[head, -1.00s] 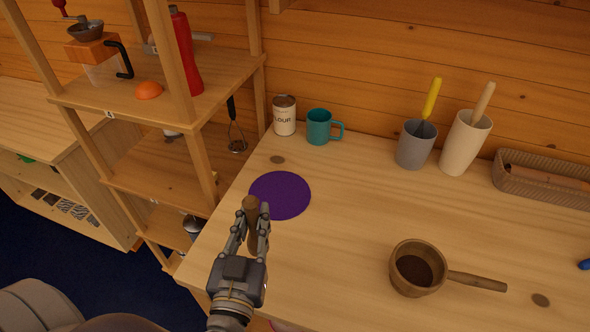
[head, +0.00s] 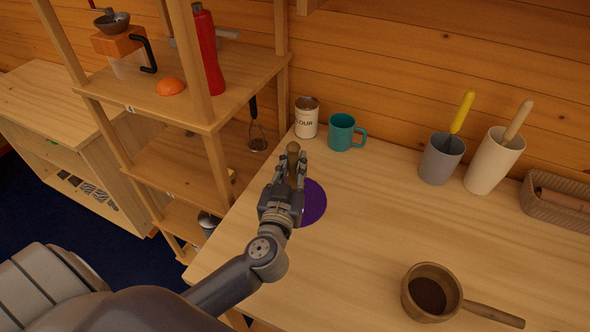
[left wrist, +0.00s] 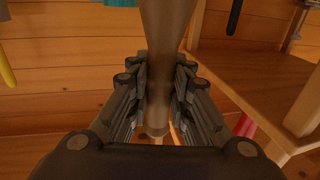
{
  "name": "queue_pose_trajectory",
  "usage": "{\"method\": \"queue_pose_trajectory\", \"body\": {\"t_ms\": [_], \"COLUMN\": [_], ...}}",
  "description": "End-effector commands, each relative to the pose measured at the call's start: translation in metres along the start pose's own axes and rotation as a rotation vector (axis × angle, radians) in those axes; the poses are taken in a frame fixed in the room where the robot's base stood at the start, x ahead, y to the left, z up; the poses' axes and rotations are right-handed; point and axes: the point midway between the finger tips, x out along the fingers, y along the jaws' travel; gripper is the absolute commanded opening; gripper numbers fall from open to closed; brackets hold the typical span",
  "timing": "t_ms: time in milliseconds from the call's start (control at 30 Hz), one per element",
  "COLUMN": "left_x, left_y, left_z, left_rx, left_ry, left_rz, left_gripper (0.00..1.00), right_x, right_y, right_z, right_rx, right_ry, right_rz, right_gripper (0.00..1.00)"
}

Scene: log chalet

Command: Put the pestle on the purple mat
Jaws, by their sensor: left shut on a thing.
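The pestle (head: 293,150) is brown wood with a rounded end. My left gripper (head: 292,165) is shut on it, and it also shows between the fingers in the left wrist view (left wrist: 165,45). In the head view the gripper and pestle are in front of the left part of the purple mat (head: 314,203), a flat round mat near the table's left edge. The gripper hides part of the mat. I cannot tell whether the pestle touches anything below. My right gripper is not in view.
A flour can (head: 306,117) and a teal mug (head: 342,132) stand behind the mat. A grey cup (head: 440,160), a cream cup (head: 493,162) and a basket (head: 560,205) are farther right. A wooden pot (head: 412,296) stands front right. Shelving (head: 210,112) borders the left. The table's middle is clear.

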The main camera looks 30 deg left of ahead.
Motion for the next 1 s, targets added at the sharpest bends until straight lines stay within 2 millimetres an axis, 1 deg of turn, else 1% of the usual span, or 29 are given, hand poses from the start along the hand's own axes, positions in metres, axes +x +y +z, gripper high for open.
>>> {"method": "queue_pose_trajectory", "body": {"t_ms": [100, 200, 233, 300, 400, 767, 800, 867, 900, 1000], "left_x": [0.007, 0.019, 0.017, 0.016, 0.016, 0.016, 0.016, 0.016, 0.016, 0.016], "left_y": [0.0, 0.0, 0.0, 0.0, 0.0, 0.0, 0.0, 0.0, 0.0, 0.0], "left_z": [0.001, 0.0, 0.012, 0.026, 0.037, 0.039, 0.04, 0.04, 0.04, 0.04], "left_rx": [0.0, 0.0, 0.001, 0.0, 0.0, 0.002, 0.001, 0.0, 0.0, 0.0], "left_ry": [0.0, 0.002, -0.004, -0.005, -0.002, -0.001, -0.001, -0.001, -0.001, -0.001], "left_rz": [-0.001, -0.002, -0.001, -0.002, -0.001, -0.001, -0.001, 0.0, 0.0, 0.0], "left_gripper": [0.0, 0.0, 0.0, 0.0, 0.0, 0.0, 0.21, 0.35, 0.39, 0.39], "right_x": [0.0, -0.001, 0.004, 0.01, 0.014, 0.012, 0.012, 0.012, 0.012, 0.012], "right_y": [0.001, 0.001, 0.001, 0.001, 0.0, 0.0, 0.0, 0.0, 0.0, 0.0], "right_z": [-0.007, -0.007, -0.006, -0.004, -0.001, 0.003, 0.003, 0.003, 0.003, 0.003], "right_rx": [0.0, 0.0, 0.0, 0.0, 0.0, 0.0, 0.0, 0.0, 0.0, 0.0], "right_ry": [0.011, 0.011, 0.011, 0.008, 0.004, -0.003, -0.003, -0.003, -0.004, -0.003], "right_rz": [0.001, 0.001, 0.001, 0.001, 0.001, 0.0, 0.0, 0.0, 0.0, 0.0], "right_gripper": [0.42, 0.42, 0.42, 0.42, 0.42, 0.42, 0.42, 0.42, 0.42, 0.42]}}
